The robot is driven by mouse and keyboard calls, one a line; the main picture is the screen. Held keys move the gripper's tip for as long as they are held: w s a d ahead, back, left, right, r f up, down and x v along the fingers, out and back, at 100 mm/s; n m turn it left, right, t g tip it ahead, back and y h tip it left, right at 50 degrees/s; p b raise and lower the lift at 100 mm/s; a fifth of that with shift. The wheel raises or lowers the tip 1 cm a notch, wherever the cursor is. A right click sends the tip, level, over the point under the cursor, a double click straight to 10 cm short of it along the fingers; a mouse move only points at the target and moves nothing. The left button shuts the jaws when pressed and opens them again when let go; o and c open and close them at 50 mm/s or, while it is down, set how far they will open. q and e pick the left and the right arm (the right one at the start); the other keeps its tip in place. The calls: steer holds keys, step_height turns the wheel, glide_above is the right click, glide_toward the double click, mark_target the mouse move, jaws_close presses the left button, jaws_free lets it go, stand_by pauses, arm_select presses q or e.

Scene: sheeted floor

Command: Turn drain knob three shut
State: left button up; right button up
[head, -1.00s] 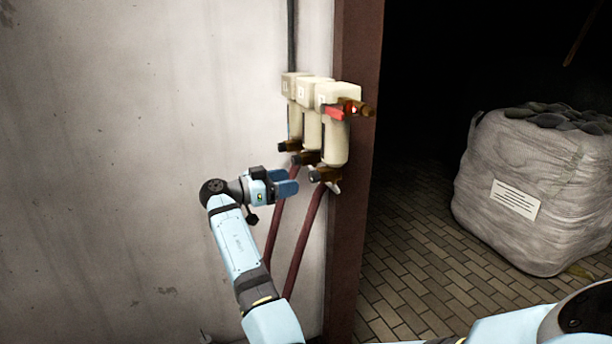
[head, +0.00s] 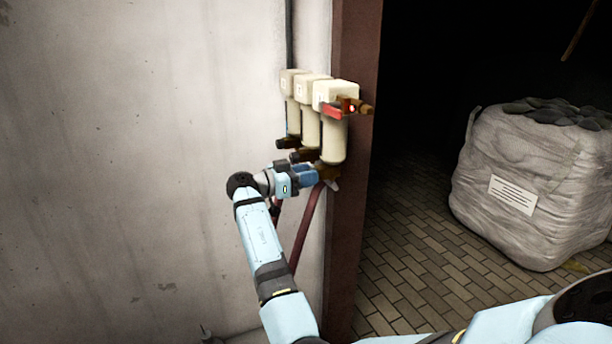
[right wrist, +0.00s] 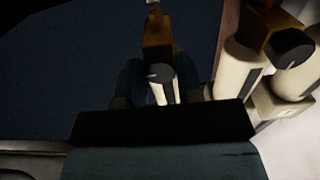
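Three cream filter housings hang in a row by the doorway. The nearest housing (head: 334,140), on the right, has a brass drain fitting (head: 327,171) at its bottom with a small pale knob (head: 334,185), partly hidden. My right gripper (head: 316,176) is at that fitting, coming from the left. In the right wrist view, its blue fingers (right wrist: 158,88) stand on either side of the pale knob (right wrist: 160,80), below the brass fitting (right wrist: 157,36). They look apart, with narrow dark gaps; contact is hard to tell. My left gripper is not in view.
The other drain fittings (head: 303,154) sit close to the left. A brown door post (head: 351,240) stands just right. A bulk bag (head: 530,190) stands beyond the doorway.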

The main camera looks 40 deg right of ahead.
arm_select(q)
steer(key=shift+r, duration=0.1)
arm_select(e)
steer(key=shift+n, duration=0.3)
arm_select(q)
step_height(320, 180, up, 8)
steer(key=p, duration=0.9)
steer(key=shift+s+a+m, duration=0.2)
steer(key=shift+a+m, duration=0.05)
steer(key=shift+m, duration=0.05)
arm_select(e)
steer(key=shift+f+n, duration=0.15)
steer(key=shift+n, duration=8.65)
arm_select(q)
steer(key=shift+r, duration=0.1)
arm_select(e)
steer(key=o, duration=0.9)
steer(key=shift+w, duration=0.1)
steer(key=shift+o, duration=0.2)
steer(key=shift+a, duration=0.1)
